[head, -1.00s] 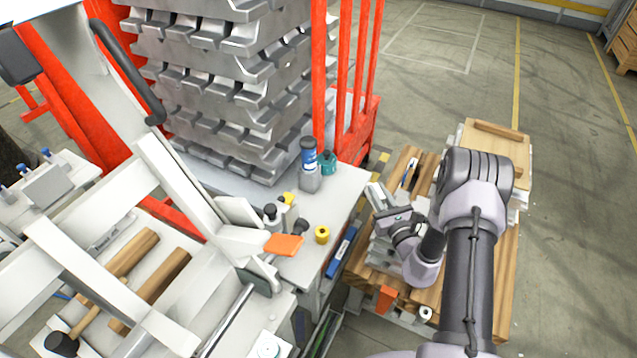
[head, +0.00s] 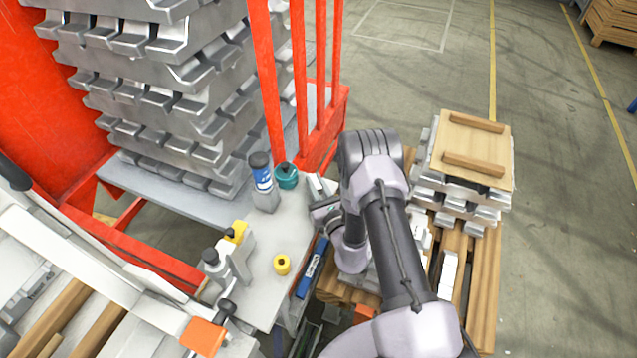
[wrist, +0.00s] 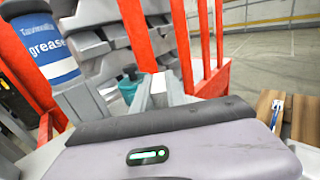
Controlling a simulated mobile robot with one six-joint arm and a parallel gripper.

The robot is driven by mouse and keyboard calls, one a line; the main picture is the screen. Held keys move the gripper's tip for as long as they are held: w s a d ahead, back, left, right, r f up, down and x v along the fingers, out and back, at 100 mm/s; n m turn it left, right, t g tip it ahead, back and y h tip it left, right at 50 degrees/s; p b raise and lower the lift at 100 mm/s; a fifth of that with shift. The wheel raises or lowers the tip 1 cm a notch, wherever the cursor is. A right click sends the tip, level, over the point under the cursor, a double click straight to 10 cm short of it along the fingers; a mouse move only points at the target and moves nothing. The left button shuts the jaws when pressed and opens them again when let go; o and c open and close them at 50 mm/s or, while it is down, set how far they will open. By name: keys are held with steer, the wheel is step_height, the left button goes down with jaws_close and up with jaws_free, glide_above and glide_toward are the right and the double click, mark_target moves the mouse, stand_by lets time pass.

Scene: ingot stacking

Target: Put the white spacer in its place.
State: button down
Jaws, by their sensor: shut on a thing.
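My gripper (head: 318,190) is near the right edge of the grey bench, just right of the teal container (head: 286,177). In the wrist view its jaws (wrist: 158,92) are close together beyond the grey wrist housing. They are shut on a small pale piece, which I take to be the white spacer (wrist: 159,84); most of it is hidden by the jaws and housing. The teal container also shows just left of the jaws in the wrist view (wrist: 130,84). The spacer's place cannot be made out.
Red posts (head: 298,75) and a tall ingot stack (head: 165,85) stand behind. A wooden pallet (head: 484,290) with ingots under a board (head: 480,135) lies right.

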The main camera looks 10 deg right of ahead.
steer(key=shift+a, duration=0.3)
steer(key=shift+f, duration=0.1)
steer(key=c, duration=1.3)
jaws_free()
steer(key=shift+c, duration=0.2)
